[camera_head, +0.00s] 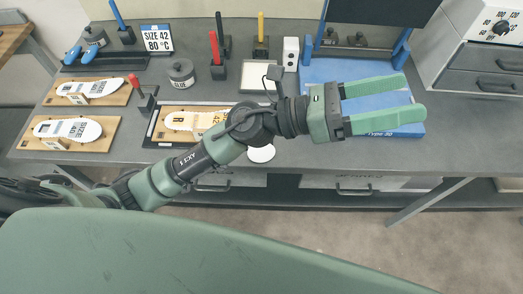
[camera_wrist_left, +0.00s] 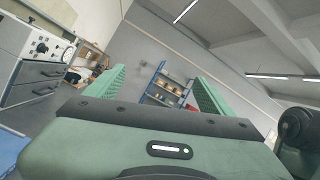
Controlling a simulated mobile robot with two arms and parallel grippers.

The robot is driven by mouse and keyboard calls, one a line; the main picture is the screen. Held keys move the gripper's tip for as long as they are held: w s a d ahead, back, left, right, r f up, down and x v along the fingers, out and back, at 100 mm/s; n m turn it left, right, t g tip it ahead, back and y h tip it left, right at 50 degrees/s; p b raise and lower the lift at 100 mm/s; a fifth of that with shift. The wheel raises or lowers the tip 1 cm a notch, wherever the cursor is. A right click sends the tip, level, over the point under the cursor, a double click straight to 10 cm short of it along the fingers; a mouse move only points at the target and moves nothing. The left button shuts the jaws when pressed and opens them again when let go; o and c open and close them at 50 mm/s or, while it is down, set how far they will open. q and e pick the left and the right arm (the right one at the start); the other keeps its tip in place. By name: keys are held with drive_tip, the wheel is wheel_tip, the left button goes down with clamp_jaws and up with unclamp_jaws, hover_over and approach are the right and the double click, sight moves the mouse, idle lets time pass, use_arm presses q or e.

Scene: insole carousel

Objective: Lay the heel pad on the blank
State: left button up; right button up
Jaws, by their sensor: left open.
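A pale insole-shaped blank (camera_head: 183,121) lies on a board in the middle of the table, partly hidden by my left arm. A white rounded piece (camera_head: 261,154), which may be the heel pad, shows at the table's front edge just right of my arm. My left gripper (camera_head: 414,97) is open and empty, its fingers pointing right above the blue mat (camera_head: 318,73). It is well to the right of the blank and the white piece. In the left wrist view, the open fingers (camera_wrist_left: 160,82) have nothing between them. My right gripper is not in view.
Two white insoles (camera_head: 90,87) (camera_head: 68,129) lie on wooden boards at the left. Tins, colored upright handles and a "SIZE 42 80 °C" sign (camera_head: 157,39) stand along the back. A dark screen (camera_head: 382,10) and a drawer unit (camera_head: 487,70) are at the right.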

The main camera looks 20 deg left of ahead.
use_arm(q)
wheel_tip(320, 180, down, 4)
drive_tip(key=s+d+m+g+y, duration=0.2)
drive_tip(key=s+d+m+g, duration=0.1)
drive_tip(key=m+g, duration=0.3)
drive_tip(key=m+y, duration=1.3)
drive_tip(key=y, duration=0.7)
approach(261, 151)
drive_tip(key=shift+s+d+f, duration=0.3)
drive_tip(key=shift+s+d, duration=0.1)
drive_tip(key=shift+a+f, duration=0.2)
drive_tip(key=shift+a, duration=0.1)
drive_tip(key=shift+f+p, duration=0.55)
drive_tip(key=shift+f, duration=0.35)
drive_tip(key=f, duration=0.1)
drive_tip(key=f+p, duration=0.1)
drive_tip(key=f, duration=0.1)
drive_tip(key=f+p, duration=0.1)
drive_tip(key=shift+w+a+f, duration=0.15)
drive_tip(key=shift+w+f, duration=0.1)
drive_tip(key=shift+f, duration=0.5)
drive_tip(key=c, duration=1.2)
drive_tip(key=shift+r, duration=0.15)
